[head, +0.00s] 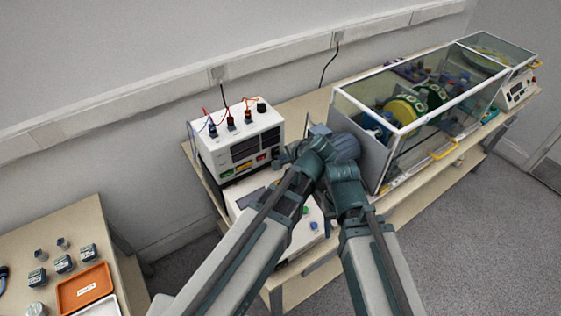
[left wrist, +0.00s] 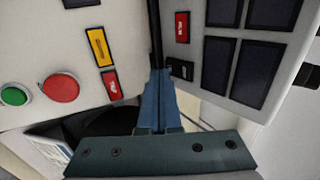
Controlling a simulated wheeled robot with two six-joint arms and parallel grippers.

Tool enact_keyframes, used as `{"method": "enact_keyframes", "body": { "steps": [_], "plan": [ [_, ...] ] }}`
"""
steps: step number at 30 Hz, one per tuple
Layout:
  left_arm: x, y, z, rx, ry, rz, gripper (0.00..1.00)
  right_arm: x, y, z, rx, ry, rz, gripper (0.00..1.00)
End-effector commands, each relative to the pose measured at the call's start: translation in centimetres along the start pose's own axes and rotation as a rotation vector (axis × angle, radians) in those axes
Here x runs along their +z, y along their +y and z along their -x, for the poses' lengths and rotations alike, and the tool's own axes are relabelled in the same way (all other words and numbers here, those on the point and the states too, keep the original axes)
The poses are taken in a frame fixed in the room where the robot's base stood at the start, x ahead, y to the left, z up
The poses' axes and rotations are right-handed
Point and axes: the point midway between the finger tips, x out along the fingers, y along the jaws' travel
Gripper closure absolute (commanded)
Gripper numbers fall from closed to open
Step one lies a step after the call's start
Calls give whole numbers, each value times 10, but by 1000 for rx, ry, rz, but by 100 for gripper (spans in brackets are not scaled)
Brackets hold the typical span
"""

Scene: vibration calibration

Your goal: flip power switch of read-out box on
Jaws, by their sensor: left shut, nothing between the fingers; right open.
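The read-out box (head: 213,154) is a white box with dark displays and cables on top, standing on the bench. In the left wrist view its front (left wrist: 215,60) fills the right side, with a red rocker (left wrist: 182,27) and a black switch (left wrist: 181,70) beside the dark windows. My left gripper (head: 281,158) is at the lower right of the box's front. Its shut, empty fingers (left wrist: 158,78) end just beside the black switch; I cannot tell whether they touch it. My right gripper (head: 318,130) is open, mostly hidden by its own wrist, right of the box.
A white control panel (left wrist: 35,50) with green and red buttons and yellow and red rockers lies close in front of the box. A glass-walled case (head: 430,125) stands right of my arms. A side table (head: 100,225) with an orange tray (head: 84,289) is at lower left.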

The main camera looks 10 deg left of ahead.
Motion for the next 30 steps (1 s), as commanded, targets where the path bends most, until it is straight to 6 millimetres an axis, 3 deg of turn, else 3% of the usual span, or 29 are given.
{"method": "enact_keyframes", "body": {
  "steps": [15,30],
  "plan": [
    [-4,-1,-7,0,0,0,100,0,0,-4,0,0,0,50],
    [-4,-9,3,-1,1,-1,100,0,1,8,0,0,0,50]
  ]
}}
